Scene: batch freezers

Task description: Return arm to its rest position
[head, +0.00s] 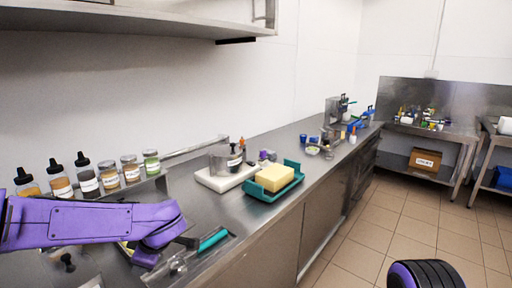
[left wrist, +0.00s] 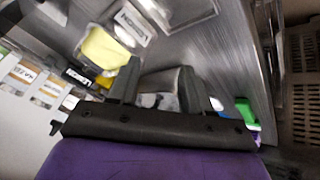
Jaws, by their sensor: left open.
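My left arm comes in from the left in the head view, over the near end of the steel counter (head: 215,210). My left gripper (head: 188,242) is partly hidden behind its own purple wrist there. In the left wrist view the left gripper (left wrist: 158,88) shows two dark fingers apart. A grey shape shows between and beyond them; I cannot tell what it is, but nothing is clearly held. That view is tilted and blurred. My right gripper is not in view; a black ribbed part with purple shows at the lower right of the head view.
Several labelled jars (head: 131,168) line the wall behind my left arm. A teal tray (head: 266,193) with a yellow block (head: 275,178) and a white board (head: 217,184) stand farther along. A teal-handled tool (head: 212,240) lies close by the gripper. A shelf (head: 150,22) hangs above.

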